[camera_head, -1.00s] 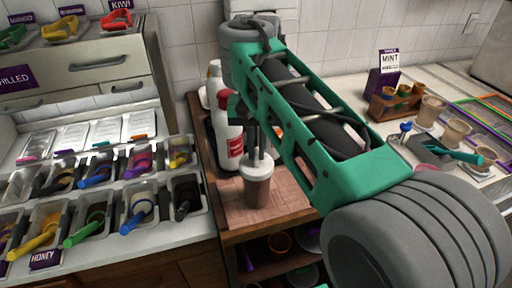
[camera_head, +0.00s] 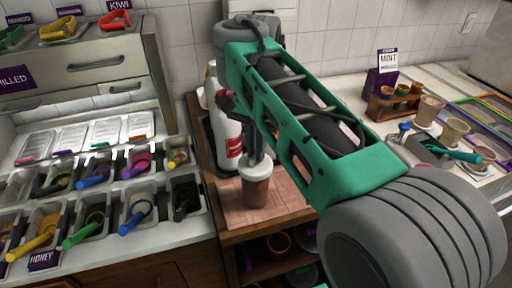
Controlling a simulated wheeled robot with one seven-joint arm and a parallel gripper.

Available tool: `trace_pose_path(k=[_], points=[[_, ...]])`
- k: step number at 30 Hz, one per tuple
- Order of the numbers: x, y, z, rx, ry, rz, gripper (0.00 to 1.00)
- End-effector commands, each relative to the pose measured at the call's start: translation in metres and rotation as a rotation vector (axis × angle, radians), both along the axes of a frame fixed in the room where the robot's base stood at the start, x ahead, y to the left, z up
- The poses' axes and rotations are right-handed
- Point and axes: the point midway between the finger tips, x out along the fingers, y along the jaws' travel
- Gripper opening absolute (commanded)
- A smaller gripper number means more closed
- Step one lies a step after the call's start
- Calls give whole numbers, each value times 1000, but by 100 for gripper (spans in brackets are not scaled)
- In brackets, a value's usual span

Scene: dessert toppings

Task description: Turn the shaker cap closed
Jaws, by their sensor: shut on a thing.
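The shaker (camera_head: 257,194) stands upright on the wooden counter, a brownish see-through body with a white cap (camera_head: 255,169) on top. My gripper (camera_head: 256,156) comes down from above onto the cap and is shut on it. Its fingers are narrow and grey here, and my green and grey arm hides part of the area behind. How far the cap is turned cannot be told.
A white bottle with a red label (camera_head: 227,132) stands just left of and behind the shaker. Topping tubs with coloured scoops fill the left counter. A mint sign (camera_head: 387,62), cups (camera_head: 429,108) and trays stand on the right counter. The wood before the shaker is clear.

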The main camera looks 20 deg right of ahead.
Motion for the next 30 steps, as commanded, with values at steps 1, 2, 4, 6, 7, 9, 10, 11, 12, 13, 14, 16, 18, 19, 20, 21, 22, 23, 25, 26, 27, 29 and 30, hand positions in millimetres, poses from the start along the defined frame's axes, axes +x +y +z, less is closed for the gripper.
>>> trace_pose_path(k=[1, 2, 4, 6, 7, 9, 10, 11, 12, 13, 14, 16, 18, 19, 20, 21, 22, 23, 25, 26, 27, 29, 30], points=[[0, 0, -1, 0, 1, 0, 0], [0, 0, -1, 0, 1, 0, 0], [0, 0, -1, 0, 1, 0, 0], [0, 0, -1, 0, 1, 1, 0], [0, 0, -1, 0, 1, 1, 0], [0, 0, -1, 0, 1, 1, 16], [0, 0, -1, 0, 1, 1, 18], [0, 0, 0, 0, 1, 1, 21], [0, 0, 0, 0, 1, 1, 24], [0, 0, 0, -1, 1, 1, 27], [0, 0, 0, -1, 1, 1, 29], [0, 0, 0, 0, 0, 1, 33], [0, 0, 0, 0, 0, 1, 33], [0, 0, 0, 0, 0, 1, 33], [0, 0, 0, 0, 0, 1, 33], [0, 0, 0, 0, 0, 1, 33], [0, 0, 0, 0, 0, 1, 33], [0, 0, 2, 0, 0, 1, 33], [0, 0, 9, 0, 0, 1, 33], [0, 0, 14, 0, 0, 1, 33], [0, 0, 22, 0, 0, 1, 33], [0, 0, 35, 0, 0, 1, 33], [0, 0, 44, 0, 0, 1, 33]])
